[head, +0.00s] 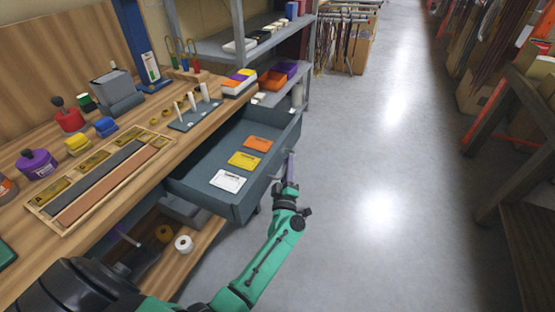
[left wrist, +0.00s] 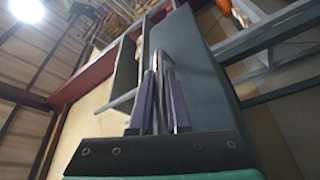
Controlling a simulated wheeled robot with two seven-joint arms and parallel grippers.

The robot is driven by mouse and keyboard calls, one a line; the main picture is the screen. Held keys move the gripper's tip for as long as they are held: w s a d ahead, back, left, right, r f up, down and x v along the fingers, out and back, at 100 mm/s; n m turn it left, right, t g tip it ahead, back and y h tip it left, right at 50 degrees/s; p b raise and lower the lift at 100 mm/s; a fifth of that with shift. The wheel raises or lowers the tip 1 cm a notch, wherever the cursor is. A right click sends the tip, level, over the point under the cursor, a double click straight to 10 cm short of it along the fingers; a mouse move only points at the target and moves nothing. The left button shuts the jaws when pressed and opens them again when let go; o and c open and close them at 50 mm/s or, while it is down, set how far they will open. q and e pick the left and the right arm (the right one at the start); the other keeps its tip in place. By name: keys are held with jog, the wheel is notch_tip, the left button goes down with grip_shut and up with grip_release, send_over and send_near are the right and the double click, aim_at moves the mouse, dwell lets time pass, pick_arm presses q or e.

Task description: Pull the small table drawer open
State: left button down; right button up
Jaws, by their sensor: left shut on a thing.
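The small table drawer (head: 215,192) is blue-grey and stands pulled out from under the wooden worktop in the head view. White, yellow and orange cards lie on its floor. My left gripper (head: 290,163) is at the outer side of the drawer's front panel, where the handle is. In the left wrist view, the purple fingers of my left gripper (left wrist: 160,92) are shut on the thin grey drawer handle, close to the drawer's front panel (left wrist: 190,55). The fingers hide part of the handle. My right gripper is not in view.
The worktop (head: 140,145) holds jars, a wooden tray (head: 45,210) and a peg rack (head: 195,115). A lower shelf (head: 185,262) under the drawer carries tape rolls. A grey shelf unit (head: 215,45) stands behind. The floor (head: 370,170) right of the drawer is clear.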

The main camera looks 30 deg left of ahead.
pick_arm(q)
jog(key=shift+d+f, duration=0.1)
jog(key=shift+d, duration=0.8)
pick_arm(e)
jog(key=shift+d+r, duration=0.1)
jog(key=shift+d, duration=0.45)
pick_arm(q)
jog(key=c, duration=0.9)
grip_release()
jog(key=b+v, duration=0.1)
jog(key=v, duration=1.3)
jog(key=shift+s, duration=0.25)
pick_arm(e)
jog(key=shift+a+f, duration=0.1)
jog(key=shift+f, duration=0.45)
